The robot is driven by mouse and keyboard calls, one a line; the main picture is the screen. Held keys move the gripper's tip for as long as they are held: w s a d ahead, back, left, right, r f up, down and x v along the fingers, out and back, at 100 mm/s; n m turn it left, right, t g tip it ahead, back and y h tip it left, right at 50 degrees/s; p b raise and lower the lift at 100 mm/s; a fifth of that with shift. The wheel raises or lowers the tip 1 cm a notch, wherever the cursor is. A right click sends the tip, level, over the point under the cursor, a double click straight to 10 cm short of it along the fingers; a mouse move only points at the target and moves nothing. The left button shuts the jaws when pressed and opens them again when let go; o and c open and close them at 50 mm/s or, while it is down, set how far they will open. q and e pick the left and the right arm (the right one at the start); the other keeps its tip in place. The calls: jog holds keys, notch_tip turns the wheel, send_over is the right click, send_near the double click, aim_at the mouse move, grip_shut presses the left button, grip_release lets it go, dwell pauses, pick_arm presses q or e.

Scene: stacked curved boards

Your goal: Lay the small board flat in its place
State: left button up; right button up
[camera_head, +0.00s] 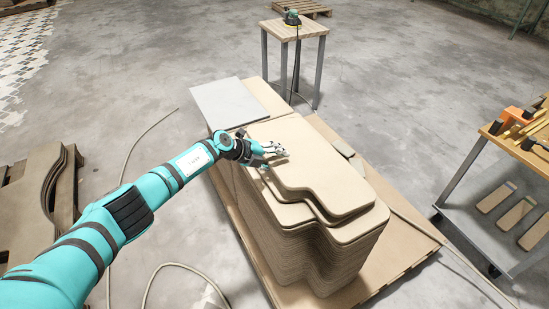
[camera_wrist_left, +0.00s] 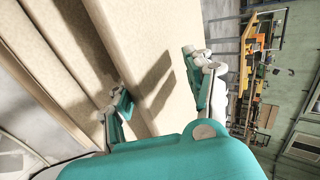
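A beige board with a stepped outline (camera_head: 322,172), which looks like the small board, lies on top of a tall stack of curved boards (camera_head: 300,262). It sits slightly offset from the layers below. My left gripper (camera_head: 268,156) is at the board's left edge. In the left wrist view its two fingers (camera_wrist_left: 160,88) are apart, one on each side of a beige board edge (camera_wrist_left: 140,40). The right-hand finger seems clear of the face and casts a shadow on it. Contact of the other finger is unclear. My right gripper is in neither view.
The stack stands on a low wooden base (camera_head: 388,275). A grey sheet (camera_head: 228,103) lies behind it at left. A small table (camera_head: 296,28) stands at the back, a tool cart (camera_head: 505,235) at right, and more boards (camera_head: 30,205) at left. Cables cross the floor.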

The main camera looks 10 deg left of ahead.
pick_arm(q)
jog(key=shift+r, duration=0.15)
jog(key=shift+w+d+g+y+p, duration=0.15)
jog(key=shift+d+g+y+p, duration=0.2)
jog(key=shift+p, duration=0.3)
jog(key=shift+a+y, duration=0.15)
jog(key=shift+y, duration=0.1)
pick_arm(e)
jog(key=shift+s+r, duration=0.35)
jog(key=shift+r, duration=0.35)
pick_arm(q)
jog(key=shift+w+d+g+p, duration=0.1)
jog(key=shift+d+g+p, duration=0.1)
jog(key=shift+g+p, duration=0.1)
jog(key=shift+w+y, duration=0.15)
jog(key=shift+y, duration=0.35)
jog(key=shift+d+g, duration=0.2)
jog(key=shift+g, duration=0.05)
jog(key=shift+y+b, duration=0.4)
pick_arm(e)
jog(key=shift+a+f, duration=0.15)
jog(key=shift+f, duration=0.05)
